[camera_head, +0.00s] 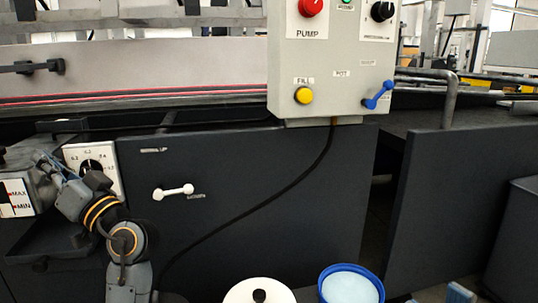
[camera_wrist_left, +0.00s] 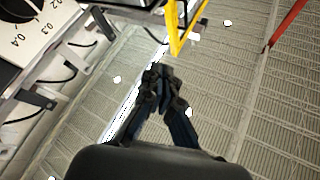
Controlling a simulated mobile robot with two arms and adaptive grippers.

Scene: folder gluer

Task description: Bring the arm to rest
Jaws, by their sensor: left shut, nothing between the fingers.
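My left arm comes up from the lower left in the head view. My left gripper (camera_head: 52,166) is at the far left, close to a white dial plate (camera_head: 112,182) on the dark machine front; whether it touches anything there I cannot tell. In the left wrist view the fingers of this gripper (camera_wrist_left: 163,78) are closed together and empty. A dial plate with numbers (camera_wrist_left: 42,22) is at the upper left of that view, apart from the fingertips.
A grey control box (camera_head: 325,70) with knobs, buttons and a blue lever (camera_head: 378,95) hangs over the machine front. A white handle (camera_head: 174,191) sits on the dark panel. A white lidded pot (camera_head: 240,293) and a blue-rimmed bucket (camera_head: 350,268) stand at the bottom. A yellow bar (camera_wrist_left: 174,30) is beyond the fingers.

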